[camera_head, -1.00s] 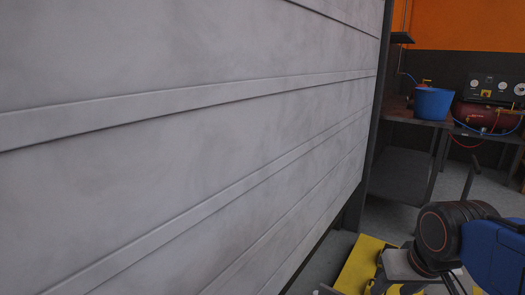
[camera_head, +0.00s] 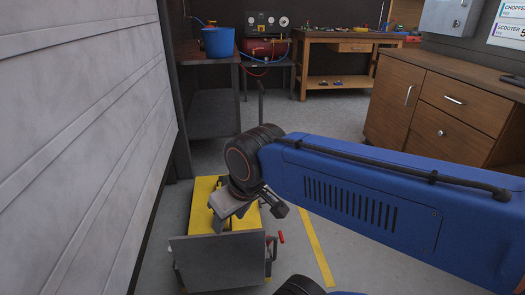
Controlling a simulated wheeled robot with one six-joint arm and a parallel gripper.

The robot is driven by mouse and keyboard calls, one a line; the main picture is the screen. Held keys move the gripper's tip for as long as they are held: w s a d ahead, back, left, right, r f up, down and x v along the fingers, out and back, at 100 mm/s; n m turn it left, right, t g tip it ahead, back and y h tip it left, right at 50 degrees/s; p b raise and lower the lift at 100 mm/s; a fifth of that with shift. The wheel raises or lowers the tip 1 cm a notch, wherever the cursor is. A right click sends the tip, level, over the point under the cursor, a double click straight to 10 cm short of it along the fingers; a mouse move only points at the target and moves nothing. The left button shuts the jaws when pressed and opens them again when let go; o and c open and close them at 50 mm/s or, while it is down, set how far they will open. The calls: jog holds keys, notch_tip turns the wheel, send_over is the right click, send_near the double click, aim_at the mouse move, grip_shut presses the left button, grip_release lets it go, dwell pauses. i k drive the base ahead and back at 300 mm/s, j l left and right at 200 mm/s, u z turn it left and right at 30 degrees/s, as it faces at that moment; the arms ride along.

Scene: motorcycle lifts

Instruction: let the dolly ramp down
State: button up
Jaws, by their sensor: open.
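The low yellow dolly (camera_head: 204,190) sits on the floor below and ahead of me, partly covered by my arm. A flat grey plate, which looks like its ramp (camera_head: 217,263), stands tilted up at the dolly's near end. A small red-tipped lever (camera_head: 281,237) shows at the right of the plate. My blue arm reaches in from the right, and my gripper (camera_head: 262,200) hangs over the dolly behind the plate's upper edge. It is open, with nothing seen between its fingers. Whether it touches the dolly cannot be told.
A grey panelled wall or door (camera_head: 80,120) runs close along the left. A metal bench (camera_head: 205,55) with a blue bucket (camera_head: 217,41) stands behind the dolly. A wooden cabinet (camera_head: 440,100) is at the right. Open floor with a yellow line (camera_head: 313,245) lies right of the dolly.

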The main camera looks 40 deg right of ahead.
aim_at(231, 260)
jog(key=k+l+z, duration=0.1)
jog(key=k+l, duration=0.3)
jog(key=k+l+z, duration=0.1)
jog(key=k+l, duration=0.25)
jog(key=l, duration=0.3)
